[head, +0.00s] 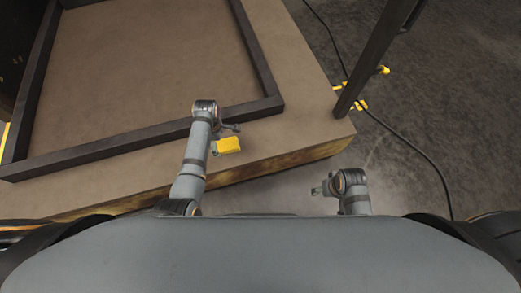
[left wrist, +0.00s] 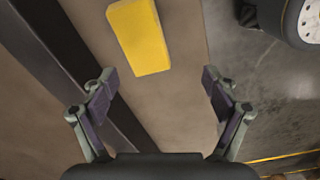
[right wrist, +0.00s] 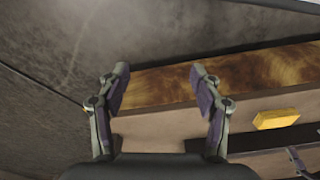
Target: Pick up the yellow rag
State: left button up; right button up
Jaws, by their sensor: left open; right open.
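The yellow rag (head: 228,145) is a small, flat rectangular block lying on the brown platform near its front edge. In the left wrist view the rag (left wrist: 139,37) lies beyond my fingertips, slightly left of the middle, with nothing gripping it. My left gripper (left wrist: 158,88) is open and empty; in the head view it is beside the rag, partly hidden by the arm. My right gripper (right wrist: 160,82) is open and empty off the platform's front edge. The rag (right wrist: 276,119) also shows at the right of the right wrist view.
The brown platform (head: 291,60) carries a raised dark frame (head: 120,148) just behind the rag. A dark post (head: 375,55) stands at the right. A black cable (head: 405,142) runs across the grey floor, which is mostly clear at the right.

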pick_arm(q)
notch_tip(320, 180, up, 3)
jog(key=w+n+b, duration=0.2)
jog(key=n, duration=0.1)
jog(key=b, duration=0.2)
send_over(224, 145)
jog(key=f, duration=0.4)
jog(key=shift+s, duration=0.25)
jog(key=shift+f, duration=0.6)
jog(key=f+b, duration=0.2)
jog(key=f, duration=0.2)
jog(key=shift+w+f+b, duration=0.15)
jog(key=shift+w+b, duration=0.1)
jog(key=shift+b, duration=0.15)
jog(key=shift+f, duration=0.45)
pick_arm(e)
jog(key=a+f+t, duration=0.1)
jog(key=w+a+f+t+y, duration=0.1)
jog(key=a+f+t, duration=0.1)
jog(key=shift+w+a+f, duration=0.1)
jog(key=shift+w+f, duration=0.05)
jog(key=shift+w, duration=0.05)
pick_arm(q)
jog(key=c, duration=1.2)
jog(key=shift+r, duration=0.1)
